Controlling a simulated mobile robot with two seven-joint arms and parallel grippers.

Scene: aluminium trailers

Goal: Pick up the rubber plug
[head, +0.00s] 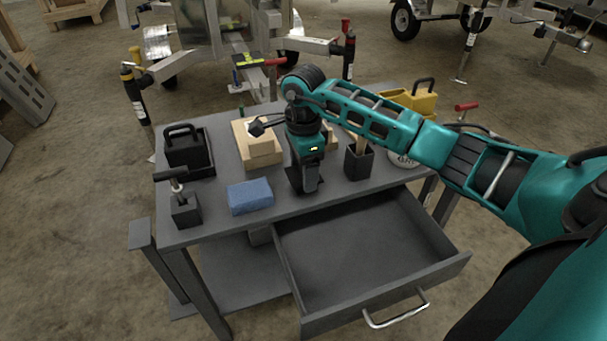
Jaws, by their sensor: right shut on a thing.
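My right gripper (304,184) points down over the middle of the grey workbench (222,183), just behind the open drawer. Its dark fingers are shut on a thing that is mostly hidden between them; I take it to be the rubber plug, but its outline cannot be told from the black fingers. I cannot tell whether it touches the bench top. No other rubber plug can be made out. My left gripper is not in view.
A blue sponge-like block (250,196) and wooden blocks (262,152) lie left of the gripper. A black holder (358,163) stands close on its right. The empty drawer (360,250) juts out in front. A black caddy (188,150) stands at the left.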

